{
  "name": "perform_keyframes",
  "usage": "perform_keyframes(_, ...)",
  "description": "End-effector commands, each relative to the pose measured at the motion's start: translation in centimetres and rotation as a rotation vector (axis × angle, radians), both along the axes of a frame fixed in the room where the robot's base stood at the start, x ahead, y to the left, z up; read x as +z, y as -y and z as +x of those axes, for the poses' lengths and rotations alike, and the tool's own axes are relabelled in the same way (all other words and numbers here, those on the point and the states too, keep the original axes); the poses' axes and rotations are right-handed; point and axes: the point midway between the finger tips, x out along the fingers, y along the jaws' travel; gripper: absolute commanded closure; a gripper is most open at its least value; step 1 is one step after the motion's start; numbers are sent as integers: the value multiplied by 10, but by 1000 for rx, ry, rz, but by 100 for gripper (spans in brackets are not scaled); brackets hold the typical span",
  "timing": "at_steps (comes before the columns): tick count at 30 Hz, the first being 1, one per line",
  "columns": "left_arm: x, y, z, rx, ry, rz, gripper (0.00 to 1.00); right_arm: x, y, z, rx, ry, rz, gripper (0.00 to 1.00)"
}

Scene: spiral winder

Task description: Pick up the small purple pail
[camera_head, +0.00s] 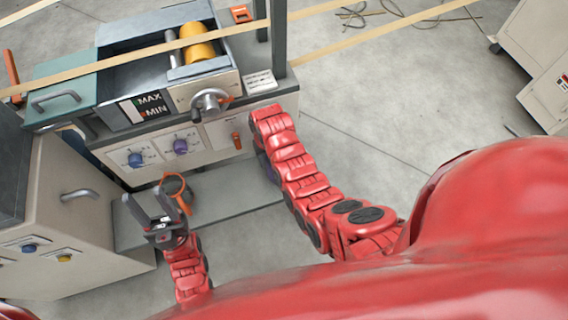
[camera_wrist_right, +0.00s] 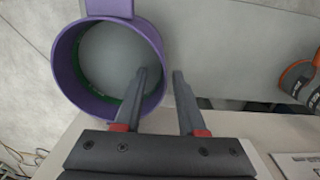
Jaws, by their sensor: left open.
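The small purple pail (camera_wrist_right: 152,45) shows in the right wrist view at upper left, its round mouth facing the camera and a grey inside visible. My right gripper (camera_wrist_right: 160,72) is open. One finger overlaps the pail's mouth and the other is outside its right rim, with the wall between them; I cannot tell whether they touch it. In the head view my right arm hides the right gripper and nearly all of the pail.
A machine with a yellow roller (camera_head: 198,45), crank handle (camera_head: 211,101) and knobs stands behind. A grey platform (camera_head: 225,190) lies below its front. A beige cabinet (camera_head: 85,225) is at left.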

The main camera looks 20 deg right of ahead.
Motion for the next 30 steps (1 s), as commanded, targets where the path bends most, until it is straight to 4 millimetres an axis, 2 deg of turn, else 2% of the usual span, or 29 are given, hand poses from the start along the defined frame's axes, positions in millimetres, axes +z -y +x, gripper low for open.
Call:
perform_keyframes(10,3,0,0,0,0,0,50,-36,-2,1,0,-4,-1,60)
perform_keyframes(20,3,0,0,0,0,0,50,-41,-2,2,0,-1,0,60)
perform_keyframes(23,3,0,0,0,0,0,50,-41,-2,2,0,-1,0,75)
perform_keyframes(27,3,0,0,0,0,0,50,-41,-2,2,0,-1,0,100)
perform_keyframes(30,3,0,0,0,0,0,50,-41,-2,2,0,-1,0,100)
